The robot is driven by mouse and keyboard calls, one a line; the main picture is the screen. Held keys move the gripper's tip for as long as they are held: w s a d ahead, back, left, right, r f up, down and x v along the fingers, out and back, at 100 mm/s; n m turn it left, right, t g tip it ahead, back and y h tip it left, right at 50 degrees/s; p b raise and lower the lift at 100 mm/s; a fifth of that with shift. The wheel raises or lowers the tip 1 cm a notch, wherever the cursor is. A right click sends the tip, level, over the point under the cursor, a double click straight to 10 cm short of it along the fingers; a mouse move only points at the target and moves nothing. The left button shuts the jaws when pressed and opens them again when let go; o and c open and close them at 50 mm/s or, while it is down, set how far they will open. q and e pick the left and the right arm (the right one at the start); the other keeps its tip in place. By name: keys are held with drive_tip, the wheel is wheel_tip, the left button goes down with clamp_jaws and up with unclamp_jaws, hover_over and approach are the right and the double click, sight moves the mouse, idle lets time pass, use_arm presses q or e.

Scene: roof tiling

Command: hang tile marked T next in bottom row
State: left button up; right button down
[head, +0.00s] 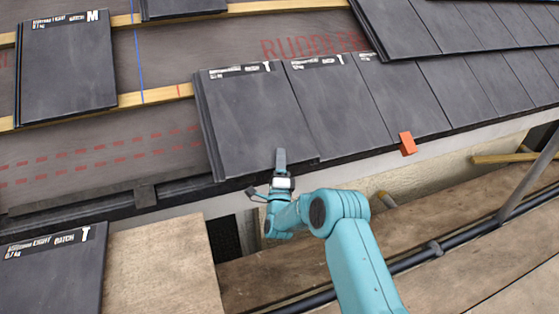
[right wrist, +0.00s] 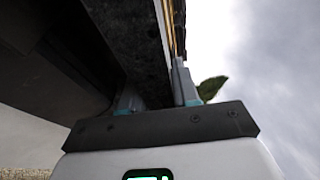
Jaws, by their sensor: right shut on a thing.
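A dark grey tile marked T (head: 250,115) lies in the bottom row at the left end of the laid tiles. Its top edge is at the batten, and its right side meets a neighbouring tile also marked T (head: 335,105); I cannot tell whether they interlock. My right gripper (head: 281,160) is shut on the lower edge of the left-end tile. In the right wrist view its fingers (right wrist: 157,85) stand either side of a dark edge. Another tile marked T (head: 50,275) lies at the lower left, beside the boards. My left gripper is not in view.
A tile marked M (head: 65,65) lies higher up at the left. Bare underlay (head: 100,150) and a wooden batten (head: 165,94) show left of the row. An orange piece (head: 407,144) sits at the eaves edge. Scaffold boards (head: 165,265) and a dark pipe (head: 400,262) run below.

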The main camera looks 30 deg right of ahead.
drive_tip(key=shift+s, duration=0.2)
drive_tip(key=c, duration=0.8)
unclamp_jaws()
drive_tip(key=shift+o, duration=0.2)
drive_tip(key=shift+s+a+f, duration=0.15)
drive_tip(key=shift+f, duration=0.1)
drive_tip(key=v, duration=0.7)
drive_tip(key=shift+s+a+r+p, duration=0.1)
drive_tip(key=shift+s+r+p, duration=0.3)
drive_tip(key=shift+r+p, duration=0.25)
drive_tip(key=shift+s+a+r+p, duration=0.1)
drive_tip(key=shift+s+r+p, duration=0.4)
drive_tip(key=shift+r, duration=0.3)
drive_tip(key=shift+s+a+r+p, duration=0.1)
drive_tip(key=shift+s+r+p, duration=0.25)
drive_tip(key=shift+r+p, duration=0.3)
